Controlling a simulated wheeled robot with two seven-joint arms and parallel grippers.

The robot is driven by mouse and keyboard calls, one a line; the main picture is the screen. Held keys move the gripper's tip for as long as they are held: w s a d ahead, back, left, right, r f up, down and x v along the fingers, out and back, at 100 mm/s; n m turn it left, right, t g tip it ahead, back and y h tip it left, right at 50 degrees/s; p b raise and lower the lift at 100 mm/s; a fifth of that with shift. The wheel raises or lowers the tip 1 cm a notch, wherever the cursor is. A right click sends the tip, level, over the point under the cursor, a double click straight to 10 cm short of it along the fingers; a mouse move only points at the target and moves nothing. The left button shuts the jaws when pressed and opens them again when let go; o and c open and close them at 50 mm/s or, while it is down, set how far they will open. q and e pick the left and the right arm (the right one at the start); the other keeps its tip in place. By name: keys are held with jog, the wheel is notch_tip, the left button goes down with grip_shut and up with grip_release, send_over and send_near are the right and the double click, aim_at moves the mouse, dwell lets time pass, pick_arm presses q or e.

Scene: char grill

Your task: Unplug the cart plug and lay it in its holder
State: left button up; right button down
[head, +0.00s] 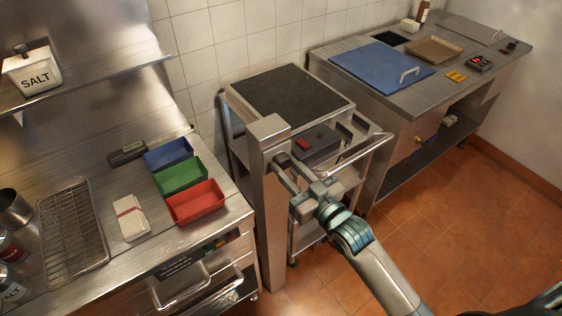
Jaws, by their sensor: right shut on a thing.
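My right gripper (279,167) reaches in from the lower right over the cart. Its fingers are shut at the side of the metal post, close to the post's upper part. The cart plug between the fingers is mostly hidden by them, and I cannot tell whether it is still seated in the post. The post (268,215) stands upright in front of the cart (233,96). A dark box with a red switch (318,144) sits on the cart, behind my gripper. A small dark bracket (345,131) shows beside it; I cannot tell whether it is the plug's holder. My left gripper is not in view.
The left steel counter holds blue (168,153), green (181,177) and red (195,203) trays and a wire rack (72,238). The right counter carries a blue board (381,72). A cart handle rail (357,155) runs close to my gripper. The tiled floor (455,220) is clear.

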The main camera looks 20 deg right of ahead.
jog(key=shift+s, duration=0.2)
jog(key=shift+p+v, duration=0.35)
jog(key=shift+v, duration=0.4)
jog(key=shift+s+d, duration=0.1)
jog(key=shift+s, duration=0.05)
jog(key=shift+p+v, duration=0.65)
jog(key=shift+v, duration=1.25)
jog(key=s+d+f+m+t+h+b, duration=0.1)
jog(key=s+m+h+b, duration=0.3)
jog(key=b, duration=0.5)
jog(key=shift+s+d+f+h, duration=0.4)
jog(key=shift+s+d+h, duration=0.55)
jog(key=shift+s, duration=0.75)
